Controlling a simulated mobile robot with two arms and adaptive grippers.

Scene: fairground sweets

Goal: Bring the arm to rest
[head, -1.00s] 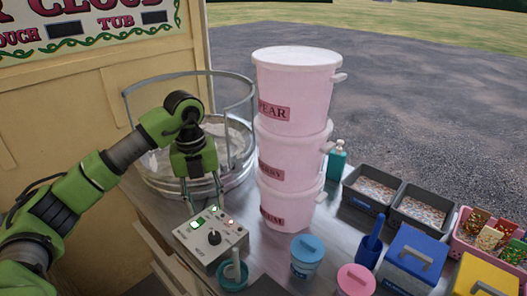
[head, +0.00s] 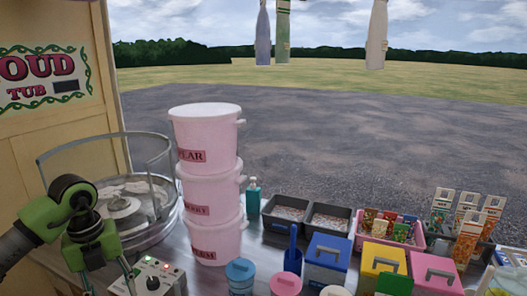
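My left arm comes in from the left, green and grey, bent at a joint in front of the round spinning-bowl machine. My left gripper (head: 108,283) points down at the lower left, beside the control box (head: 152,283). Its thin fingers are spread apart, and I see nothing between them. The fingertips are at or below the picture's bottom edge. My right gripper is not in view.
The metal bowl (head: 164,229) with its clear guard stands behind my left arm. Stacked pink tubs (head: 212,182) rise right of it. Blue (head: 327,249) and yellow lidded boxes, grey trays (head: 290,231) and a pink basket of packets crowd the counter's right side.

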